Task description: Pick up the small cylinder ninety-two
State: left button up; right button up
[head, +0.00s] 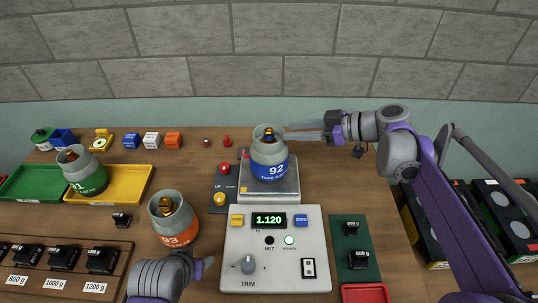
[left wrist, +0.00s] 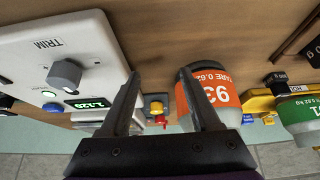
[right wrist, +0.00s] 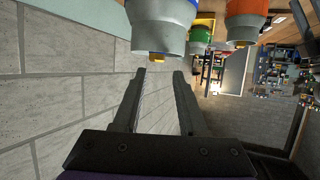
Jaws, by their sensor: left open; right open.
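The small cylinder ninety-two (head: 269,171) is grey with a blue band and a brass valve on top. It stands upright on the scale's plate (head: 286,192). In the right wrist view its valve end (right wrist: 159,45) appears upside down, just beyond my fingertips. My right gripper (head: 290,131) is open and empty, reaching in from the right beside the cylinder's top. Contact cannot be told. My left gripper (left wrist: 159,74) is open and empty; the orange-banded cylinder 93 (left wrist: 219,92) shows behind its right finger. In the head view, my left fingers are mostly hidden by their wrist.
Cylinder 93 (head: 173,222) stands left of the scale's control panel (head: 285,275), whose display reads 1.120. Black weights sit in a wooden rack (head: 75,279) and on a green mat (head: 345,232).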

aim_at(275, 139)
jog(key=shift+w+a+f, duration=0.5)
jog(key=shift+w+a, duration=0.05)
jog(key=shift+a, duration=0.2)
jog(key=x, duration=0.4)
jog(key=shift+w+a+f, duration=0.15)
jog(key=shift+f, duration=0.2)
grip_shut()
jog(key=shift+r, duration=0.15)
dwell(0.4)
